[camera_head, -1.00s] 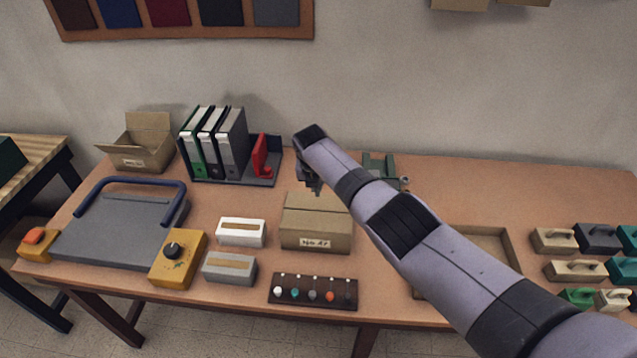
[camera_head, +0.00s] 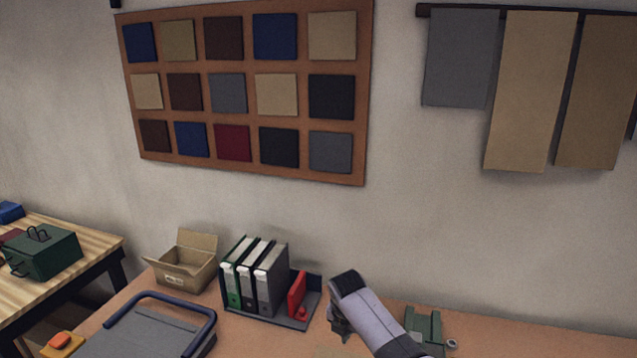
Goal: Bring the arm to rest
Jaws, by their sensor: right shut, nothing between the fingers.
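My right arm comes in from the bottom edge, its pale violet link rising toward the back of the table (camera_head: 500,342). My right gripper (camera_head: 341,327) is small and dark, hanging below the end of the arm, just right of the red stapler-like thing (camera_head: 298,295). It is shut and empty, and its fingertips are hard to make out. My left gripper is not in view.
Binders (camera_head: 256,275) stand in a rack left of my gripper. An open cardboard box (camera_head: 187,264) and a grey board with a blue handle (camera_head: 150,332) are further left. A green device (camera_head: 424,328) stands right of my arm.

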